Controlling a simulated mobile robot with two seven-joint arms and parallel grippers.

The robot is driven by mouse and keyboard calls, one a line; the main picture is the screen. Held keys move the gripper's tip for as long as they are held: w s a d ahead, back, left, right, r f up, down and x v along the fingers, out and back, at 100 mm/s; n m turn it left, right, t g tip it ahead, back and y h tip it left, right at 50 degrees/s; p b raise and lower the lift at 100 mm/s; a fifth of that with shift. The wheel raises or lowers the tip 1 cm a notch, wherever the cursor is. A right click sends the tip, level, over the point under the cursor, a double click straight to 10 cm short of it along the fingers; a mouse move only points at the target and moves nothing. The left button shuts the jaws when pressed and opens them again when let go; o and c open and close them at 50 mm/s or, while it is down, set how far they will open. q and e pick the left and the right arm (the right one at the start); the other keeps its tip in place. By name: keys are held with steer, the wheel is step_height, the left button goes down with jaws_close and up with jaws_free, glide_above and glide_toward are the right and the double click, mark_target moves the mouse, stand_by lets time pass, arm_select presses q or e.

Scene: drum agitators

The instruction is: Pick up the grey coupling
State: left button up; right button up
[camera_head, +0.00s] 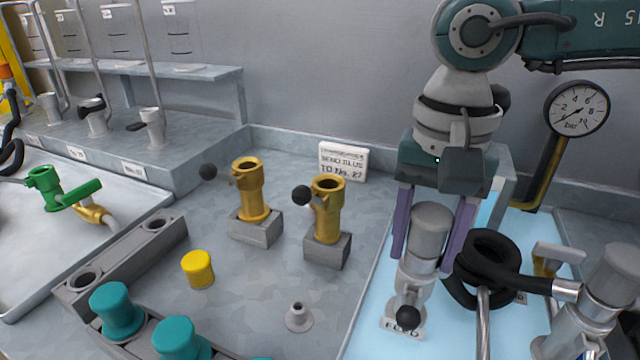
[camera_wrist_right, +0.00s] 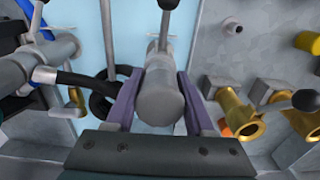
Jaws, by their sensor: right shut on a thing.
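The grey coupling (camera_head: 428,235) is a rounded grey cylinder with a lever ending in a black ball (camera_head: 407,318). It stands roughly upright over the light blue mat, just behind a small label card (camera_head: 402,332). My right gripper (camera_head: 425,260) comes down from above, its two purple fingers shut on either side of the coupling's upper body. In the right wrist view the coupling (camera_wrist_right: 162,92) sits between both fingers. I cannot tell whether its base touches the mat. My left gripper is not in view.
Right of the coupling are a coiled black hose (camera_head: 488,255) and another grey fitting (camera_head: 612,275). Two gold valves (camera_head: 325,205) on grey blocks, a yellow cap (camera_head: 198,268) and teal knobs (camera_head: 118,308) stand left. A gauge (camera_head: 577,108) stands behind. A grey cone (camera_head: 299,316) is near front.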

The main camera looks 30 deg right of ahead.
jaws_close()
steer(key=shift+r, duration=0.1)
step_height(320, 180, up, 20)
stand_by(0.6)
